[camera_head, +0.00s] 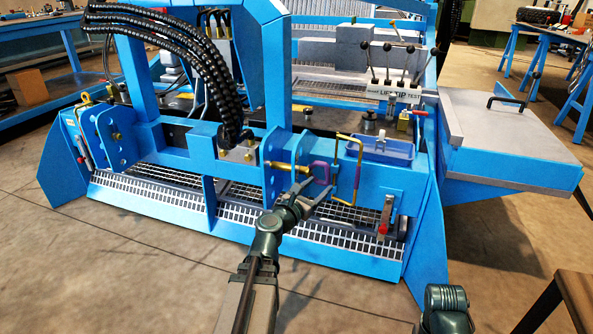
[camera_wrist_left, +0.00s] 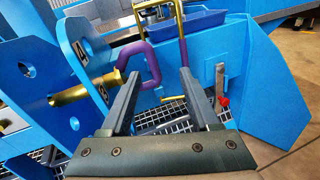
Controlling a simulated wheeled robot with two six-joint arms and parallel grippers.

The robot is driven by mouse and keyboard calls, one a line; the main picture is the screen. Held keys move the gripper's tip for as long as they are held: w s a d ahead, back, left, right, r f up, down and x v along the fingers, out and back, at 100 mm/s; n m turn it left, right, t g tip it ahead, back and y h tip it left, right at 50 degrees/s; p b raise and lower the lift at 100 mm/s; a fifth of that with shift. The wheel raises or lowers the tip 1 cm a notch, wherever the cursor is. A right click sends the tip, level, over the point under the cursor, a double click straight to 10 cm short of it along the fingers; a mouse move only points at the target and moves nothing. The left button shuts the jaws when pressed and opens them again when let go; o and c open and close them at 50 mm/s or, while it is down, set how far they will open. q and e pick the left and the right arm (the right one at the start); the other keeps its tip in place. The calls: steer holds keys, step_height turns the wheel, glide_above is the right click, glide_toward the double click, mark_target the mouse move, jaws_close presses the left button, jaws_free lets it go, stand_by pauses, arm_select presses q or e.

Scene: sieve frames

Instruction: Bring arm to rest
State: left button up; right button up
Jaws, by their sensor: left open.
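My left gripper (camera_head: 313,189) reaches in from the bottom of the head view and is open, with nothing between its fingers. Its two fingers also show in the left wrist view (camera_wrist_left: 159,78), spread apart. Just beyond the fingertips is a purple bent handle (camera_head: 321,172), on a brass pin (camera_head: 283,166) at the blue lug plates of the machine. In the left wrist view the purple handle (camera_wrist_left: 140,50) lies ahead of the fingers; I cannot tell whether a finger touches it. A dark part of my other arm shows at the lower right; its gripper is out of view.
The blue machine frame (camera_head: 170,192) stands ahead, with mesh panels below. A yellow bent rod (camera_head: 343,137) and a blue tray (camera_head: 381,148) are close by. A red-tipped lever (camera_head: 384,215) hangs to the right. Bare floor (camera_head: 100,285) lies in front; a brown stool (camera_head: 577,295) is at right.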

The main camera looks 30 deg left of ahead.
arm_select(q)
steer(key=s+d+f+m+g+h+p, duration=0.1)
steer(key=s+d+m+g+h+p, duration=0.2)
steer(key=d+m, duration=0.7)
steer(key=d+f+m+g+h+p, duration=0.1)
steer(key=d+m+g+h+p, duration=0.5)
steer(key=d, duration=0.7)
steer(key=s+d+f+m+g+y+p, duration=0.1)
steer(key=s+d+m+g+y+p, duration=0.25)
steer(key=s+m, duration=0.45)
steer(key=s+d+f+m+g+y+p, duration=0.2)
steer(key=s+d+m+g+y+p, duration=0.15)
steer(key=s+m, duration=0.5)
step_height(320, 180, up, 40)
steer(key=s+a+m+g+y+p, duration=0.1)
steer(key=m+p, duration=0.4)
steer(key=p, duration=3.5)
steer(key=s+y, duration=0.1)
steer(key=y, duration=0.1)
steer(key=shift+a+g+y, duration=0.4)
steer(key=shift+c, duration=0.2)
